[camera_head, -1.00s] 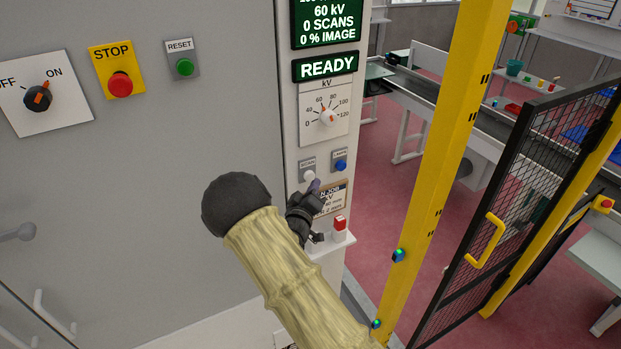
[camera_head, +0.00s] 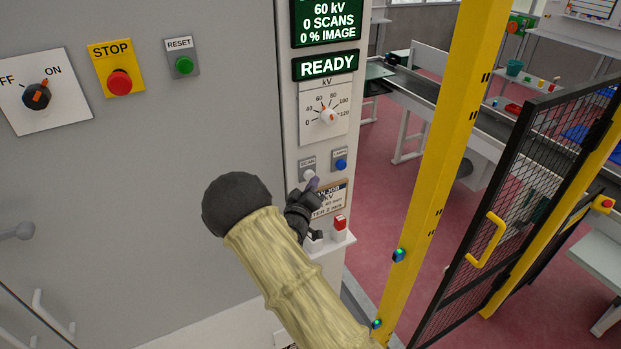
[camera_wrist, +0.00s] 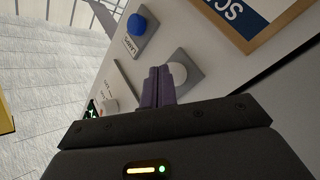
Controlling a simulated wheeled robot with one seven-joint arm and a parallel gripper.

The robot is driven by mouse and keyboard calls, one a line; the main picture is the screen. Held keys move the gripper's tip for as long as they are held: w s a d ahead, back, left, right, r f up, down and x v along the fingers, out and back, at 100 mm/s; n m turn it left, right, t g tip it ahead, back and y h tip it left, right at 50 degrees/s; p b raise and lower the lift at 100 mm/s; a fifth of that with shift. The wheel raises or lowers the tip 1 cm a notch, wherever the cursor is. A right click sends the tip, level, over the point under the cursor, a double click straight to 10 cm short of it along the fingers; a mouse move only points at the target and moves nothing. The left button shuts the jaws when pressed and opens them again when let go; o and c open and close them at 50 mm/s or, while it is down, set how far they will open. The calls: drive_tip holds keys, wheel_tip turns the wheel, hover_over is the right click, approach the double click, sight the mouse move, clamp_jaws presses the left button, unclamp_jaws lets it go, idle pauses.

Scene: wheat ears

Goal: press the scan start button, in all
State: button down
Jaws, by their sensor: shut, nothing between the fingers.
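The white SCAN button (camera_head: 309,174) sits on a grey plate on the panel, below the kV dial. It also shows in the wrist view (camera_wrist: 178,74), partly hidden behind my fingertips. My gripper (camera_head: 313,184) is shut and empty, with its purple fingertips at the button's lower edge; I cannot tell whether they touch it. In the wrist view the closed fingers (camera_wrist: 158,84) overlap the left side of the button. The display (camera_head: 327,66) reads READY, and the screen (camera_head: 325,24) above it reads 60 kV, 0 SCANS, 0 % IMAGE.
A blue LAMPS button (camera_head: 341,165) is close to the right of SCAN. A job card (camera_head: 333,196) and a small shelf with a red-topped item (camera_head: 340,222) are just below. A yellow post (camera_head: 437,150) and mesh gate (camera_head: 515,190) stand right.

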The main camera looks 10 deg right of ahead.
drive_tip(key=shift+w+a, duration=0.15)
drive_tip(key=shift+w, duration=0.35)
idle(0.9)
idle(0.4)
drive_tip(key=shift+s+d+b, duration=0.25)
drive_tip(key=shift+s+b, duration=0.1)
drive_tip(key=shift+s, duration=0.55)
drive_tip(key=s, duration=0.1)
drive_tip(key=s+d, duration=0.1)
drive_tip(key=s, duration=0.2)
drive_tip(key=shift+s+d+b, duration=0.3)
drive_tip(key=shift+s, duration=0.1)
idle(0.4)
